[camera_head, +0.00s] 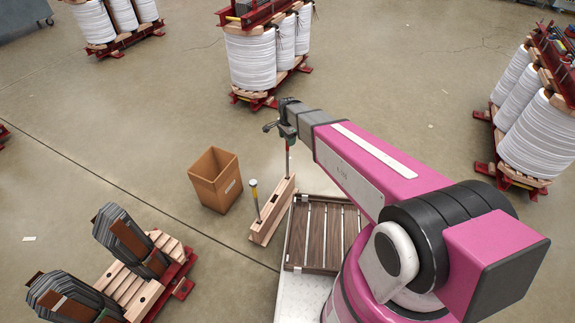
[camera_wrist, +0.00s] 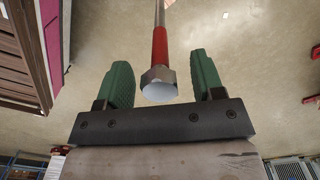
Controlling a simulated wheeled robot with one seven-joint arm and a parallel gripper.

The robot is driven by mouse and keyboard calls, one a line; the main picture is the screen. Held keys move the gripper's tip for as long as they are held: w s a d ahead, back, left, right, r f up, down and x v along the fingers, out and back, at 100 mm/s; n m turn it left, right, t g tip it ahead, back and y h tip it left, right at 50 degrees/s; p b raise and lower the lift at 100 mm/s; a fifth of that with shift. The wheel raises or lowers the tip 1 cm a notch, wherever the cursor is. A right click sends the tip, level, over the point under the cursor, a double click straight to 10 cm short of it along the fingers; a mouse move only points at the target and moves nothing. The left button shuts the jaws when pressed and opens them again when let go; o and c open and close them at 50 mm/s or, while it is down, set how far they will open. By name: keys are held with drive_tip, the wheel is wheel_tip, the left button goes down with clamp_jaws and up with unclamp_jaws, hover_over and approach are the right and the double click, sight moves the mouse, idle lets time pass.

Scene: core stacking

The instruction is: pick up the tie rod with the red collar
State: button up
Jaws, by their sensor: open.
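The tie rod with the red collar (camera_wrist: 159,48) shows in the wrist view between my gripper's two green fingers, with a gap on each side. Its hex head with a pale round end faces the camera. In the head view the red-collared rod (camera_head: 287,160) stands upright in the far end of a wooden block (camera_head: 273,212). My gripper (camera_head: 284,127) is at the top of this rod and hides its head. My gripper (camera_wrist: 161,85) is open around the rod in the wrist view.
A second rod with a yellow collar (camera_head: 254,192) stands in the near end of the block. A cardboard box (camera_head: 215,177) stands left of it. A slatted wooden pallet (camera_head: 322,233) lies to the right. Coil assemblies (camera_head: 252,62) stand farther off on open floor.

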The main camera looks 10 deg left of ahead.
drive_tip(key=shift+f, duration=0.95)
clamp_jaws()
drive_tip(key=shift+r, duration=0.1)
